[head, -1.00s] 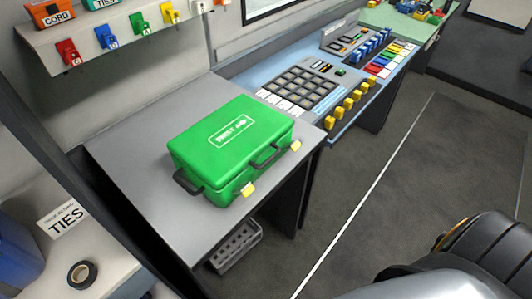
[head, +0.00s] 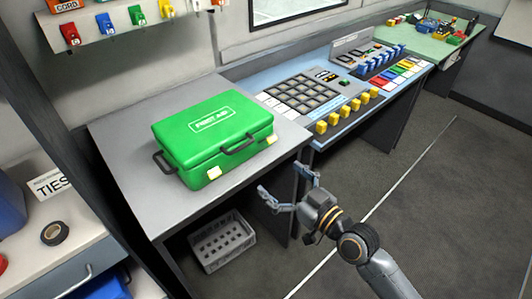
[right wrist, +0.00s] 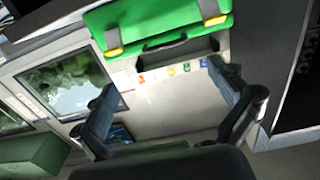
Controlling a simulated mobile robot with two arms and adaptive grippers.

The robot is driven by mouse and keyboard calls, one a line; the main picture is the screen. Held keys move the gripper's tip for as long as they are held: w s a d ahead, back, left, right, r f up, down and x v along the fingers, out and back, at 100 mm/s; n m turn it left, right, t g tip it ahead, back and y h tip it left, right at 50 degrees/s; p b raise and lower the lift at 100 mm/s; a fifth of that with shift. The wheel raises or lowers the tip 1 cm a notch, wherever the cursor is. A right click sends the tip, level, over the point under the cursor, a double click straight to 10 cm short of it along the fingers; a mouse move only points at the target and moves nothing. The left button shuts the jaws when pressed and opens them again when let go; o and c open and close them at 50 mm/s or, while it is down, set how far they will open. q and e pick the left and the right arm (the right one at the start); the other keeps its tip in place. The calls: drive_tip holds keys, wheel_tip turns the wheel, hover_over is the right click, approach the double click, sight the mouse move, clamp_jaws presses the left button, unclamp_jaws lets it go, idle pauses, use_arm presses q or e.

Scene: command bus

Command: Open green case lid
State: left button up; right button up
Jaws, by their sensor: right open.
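The green first aid case (head: 213,130) lies shut on the grey table in the head view. It has yellow latches (head: 214,173) and a dark handle (head: 238,144) on its front side, and another dark handle at its left end. My right gripper (head: 287,190) is open and empty, in front of the table's front edge and to the lower right of the case, apart from it. In the right wrist view the case (right wrist: 160,20) shows at the top, beyond the open fingers (right wrist: 168,112), with its latches and front handle visible. My left gripper is not in view.
The grey table (head: 125,133) has bare room left of the case. A blue control panel (head: 300,95) with yellow knobs adjoins it on the right. A grey crate (head: 225,243) sits below the table. A shelf with black tape (head: 54,233) stands at the left.

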sight(242, 147)
drive_tip(key=shift+r+p+x, duration=0.15)
drive_tip(key=shift+p+x, duration=0.25)
drive_tip(key=shift+x, duration=1.95)
drive_tip(key=shift+r+p+x, duration=0.15)
drive_tip(key=shift+p+x, duration=0.2)
drive_tip(key=shift+x, duration=2.05)
drive_tip(key=shift+r+p+x, duration=0.15)
drive_tip(key=shift+p+x, duration=0.25)
drive_tip(key=shift+x, duration=1.95)
drive_tip(key=shift+s+a, duration=0.1)
drive_tip(key=shift+a, duration=0.05)
drive_tip(key=shift+c, duration=0.2)
